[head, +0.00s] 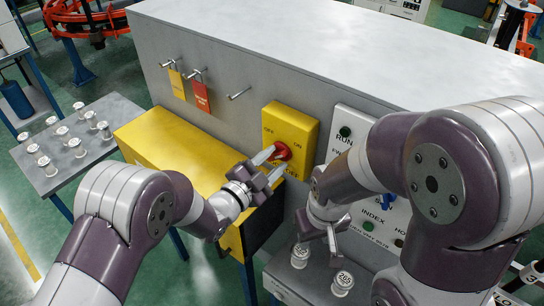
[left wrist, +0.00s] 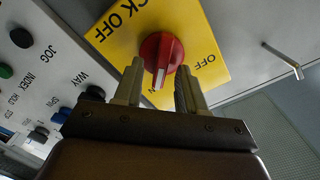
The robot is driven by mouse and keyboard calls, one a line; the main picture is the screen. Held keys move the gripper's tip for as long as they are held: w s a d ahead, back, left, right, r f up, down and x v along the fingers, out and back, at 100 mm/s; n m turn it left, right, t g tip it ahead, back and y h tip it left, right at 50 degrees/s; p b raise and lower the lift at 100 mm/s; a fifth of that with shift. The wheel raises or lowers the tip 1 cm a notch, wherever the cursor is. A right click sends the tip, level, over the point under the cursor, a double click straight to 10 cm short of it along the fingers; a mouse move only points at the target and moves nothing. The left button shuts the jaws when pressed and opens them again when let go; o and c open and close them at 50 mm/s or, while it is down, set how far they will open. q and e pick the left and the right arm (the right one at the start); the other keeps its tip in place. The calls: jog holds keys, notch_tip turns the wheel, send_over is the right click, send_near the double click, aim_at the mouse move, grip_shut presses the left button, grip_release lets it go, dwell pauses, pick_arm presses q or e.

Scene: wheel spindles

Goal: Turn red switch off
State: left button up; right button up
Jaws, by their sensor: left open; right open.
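The red switch (head: 282,151) is a round knob on a yellow box (head: 290,124) marked OFF and ON, fixed to the grey cabinet's side. My left gripper (head: 269,164) is at the switch with its fingers apart. In the left wrist view the red switch (left wrist: 161,58) shows between and just beyond the two open fingertips (left wrist: 160,78). I cannot tell whether a finger touches it. My right gripper (head: 318,236) is lower right, above the small grey table, apart from the switch; its fingers are partly hidden by my right arm.
A white control panel (head: 344,131) with buttons is right of the yellow box, partly behind my right arm. Tags (head: 200,96) hang on hooks left of it. A yellow cabinet (head: 170,140) stands below. White spindles (head: 343,281) stand on the small table, and several more on the left table (head: 118,110).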

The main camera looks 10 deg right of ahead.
pick_arm(q)
jog(key=shift+w+f, duration=0.1)
jog(key=shift+w, duration=0.1)
jog(key=shift+d, duration=0.1)
grip_shut()
jog(key=shift+f+n+b, duration=0.1)
jog(key=shift+n+b, duration=0.85)
jog(key=shift+n, duration=0.35)
jog(key=n+b, duration=0.2)
jog(key=n, duration=0.2)
jog(key=shift+n, duration=0.3)
jog(key=n, duration=0.3)
jog(key=n+b, duration=0.1)
jog(key=n, duration=0.1)
jog(key=shift+w+a, duration=0.15)
jog(key=shift+a, duration=0.1)
jog(key=n, duration=0.5)
jog(key=shift+w+n, duration=0.1)
jog(key=shift+n, duration=0.2)
